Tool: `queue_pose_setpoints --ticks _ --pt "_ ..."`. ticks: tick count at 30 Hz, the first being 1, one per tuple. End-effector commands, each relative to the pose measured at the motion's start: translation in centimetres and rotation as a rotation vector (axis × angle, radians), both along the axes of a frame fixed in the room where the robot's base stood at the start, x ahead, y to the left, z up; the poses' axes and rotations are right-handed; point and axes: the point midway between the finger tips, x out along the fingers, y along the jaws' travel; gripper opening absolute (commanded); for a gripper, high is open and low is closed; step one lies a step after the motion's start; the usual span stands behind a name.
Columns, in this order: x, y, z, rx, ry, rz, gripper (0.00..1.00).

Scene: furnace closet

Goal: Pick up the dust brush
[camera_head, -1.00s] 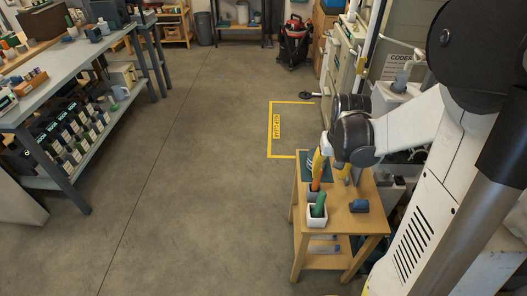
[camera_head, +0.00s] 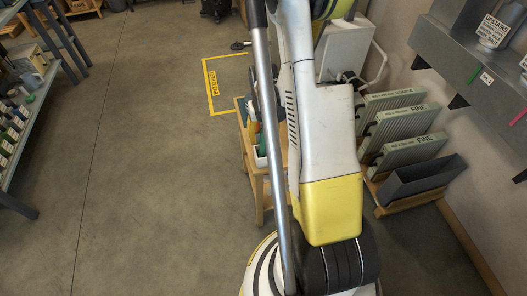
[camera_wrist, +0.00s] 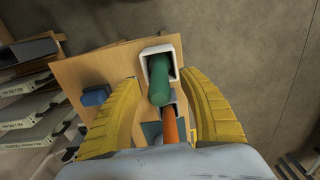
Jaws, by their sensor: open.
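No brush bristles show, so I cannot tell for sure which item is the dust brush. In the wrist view a green handle (camera_wrist: 159,78) stands in a white square cup (camera_wrist: 146,52). An orange handle (camera_wrist: 170,124) stands beside it in a grey holder (camera_wrist: 181,106). A blue object (camera_wrist: 96,95) lies on the wooden table (camera_wrist: 75,70). My gripper (camera_wrist: 160,82) is open, its yellow fingers on either side of the green and orange handles, with nothing clamped. In the head view my arm hides most of the small table (camera_head: 248,160); the white cup (camera_head: 260,156) just shows.
Filters marked FINE (camera_head: 398,128) and a dark grey bin (camera_head: 415,181) stand on a low wooden rack at right. A grey wall shelf (camera_head: 455,65) is above. Open concrete floor (camera_head: 150,170) lies left, with a yellow-taped square (camera_head: 209,85) behind the table.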

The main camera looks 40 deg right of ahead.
Motion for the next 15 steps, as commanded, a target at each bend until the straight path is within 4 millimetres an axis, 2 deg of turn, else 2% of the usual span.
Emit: queue_pose_setpoints --ticks 1,5,13,15 --pt "0.0 -0.2 -1.4 0.0 0.0 0.0 0.49" --pt "0.1 -0.2 -3.2 -0.001 -0.001 0.0 0.49" --pt "0.0 -0.2 -3.4 -0.001 -0.001 0.0 0.48" --pt "0.0 -0.2 -3.4 -0.001 -0.001 0.0 0.26"
